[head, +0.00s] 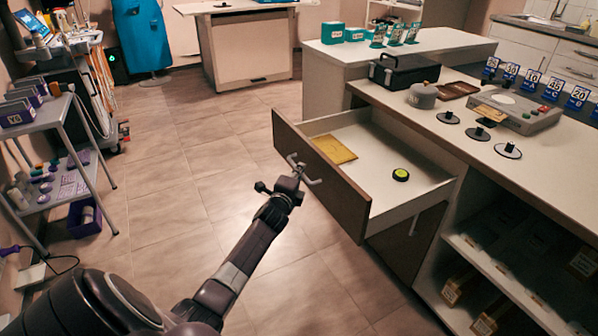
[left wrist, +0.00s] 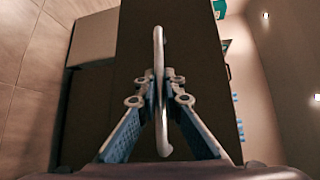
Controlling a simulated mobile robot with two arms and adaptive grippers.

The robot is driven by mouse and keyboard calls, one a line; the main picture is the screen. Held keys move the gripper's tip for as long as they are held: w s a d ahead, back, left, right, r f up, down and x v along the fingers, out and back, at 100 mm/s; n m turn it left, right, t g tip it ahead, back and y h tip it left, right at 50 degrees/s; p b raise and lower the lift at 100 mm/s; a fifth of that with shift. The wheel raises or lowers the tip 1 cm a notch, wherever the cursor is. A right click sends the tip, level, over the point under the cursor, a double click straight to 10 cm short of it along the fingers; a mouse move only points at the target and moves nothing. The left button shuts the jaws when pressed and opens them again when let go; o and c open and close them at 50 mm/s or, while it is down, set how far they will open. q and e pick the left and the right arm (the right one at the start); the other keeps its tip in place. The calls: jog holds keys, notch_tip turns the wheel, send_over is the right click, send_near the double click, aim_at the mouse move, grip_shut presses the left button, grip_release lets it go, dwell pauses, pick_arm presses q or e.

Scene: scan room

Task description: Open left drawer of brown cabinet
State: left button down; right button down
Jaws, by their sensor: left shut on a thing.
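The left drawer (head: 333,199) of the brown cabinet (head: 531,182) is pulled well out, with its dark brown front facing my arm. Inside it lie a yellow envelope-like item (head: 335,149) and a small round yellow-and-black object (head: 400,174). My left gripper (head: 297,178) is at the drawer's handle (head: 305,170). In the left wrist view its two fingers (left wrist: 160,88) close around the pale bar handle (left wrist: 159,50), against the dark drawer front (left wrist: 195,50). My right gripper is not in view.
The countertop (head: 465,125) carries a black case (head: 403,75), a grey pot (head: 422,95), several black discs and blue number cards. Open shelves (head: 500,265) hold boxes below it. A grey cart (head: 60,125) stands at the left. The tiled floor (head: 190,160) between is clear.

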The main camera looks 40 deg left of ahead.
pick_arm(q)
jog(key=c, duration=2.3)
grip_release()
jog(key=shift+c, duration=0.2)
jog(key=v, duration=1.2)
jog(key=shift+f, duration=0.1)
